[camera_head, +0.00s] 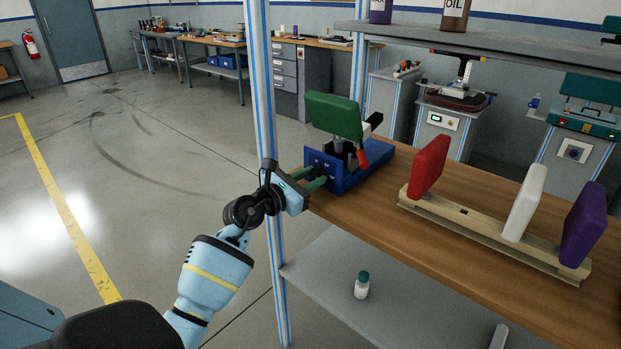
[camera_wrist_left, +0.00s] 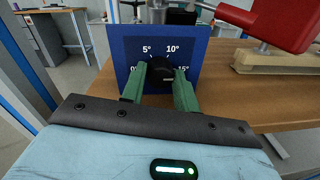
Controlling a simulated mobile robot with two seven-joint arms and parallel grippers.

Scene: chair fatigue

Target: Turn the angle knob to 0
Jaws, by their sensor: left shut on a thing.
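The blue chair-test fixture (camera_head: 346,176) stands at the near left corner of the wooden table, with a green pad (camera_head: 335,115) and a red lever on top. In the left wrist view its blue dial plate (camera_wrist_left: 195,50) shows marks 0, 5°, 10° and 15°. The black angle knob (camera_wrist_left: 166,73) sits at the dial's middle; its exact pointing is hard to tell. My left gripper (camera_head: 318,178) reaches the plate from the left, its green fingers (camera_wrist_left: 168,88) shut on the knob, one on each side. My right gripper is not in view.
A wooden rack (camera_head: 485,236) holds red, white and purple pads on the table to the right. A blue-and-white post (camera_head: 262,90) stands close beside my left gripper. A small white bottle (camera_head: 361,287) stands on the lower shelf. The floor at left is clear.

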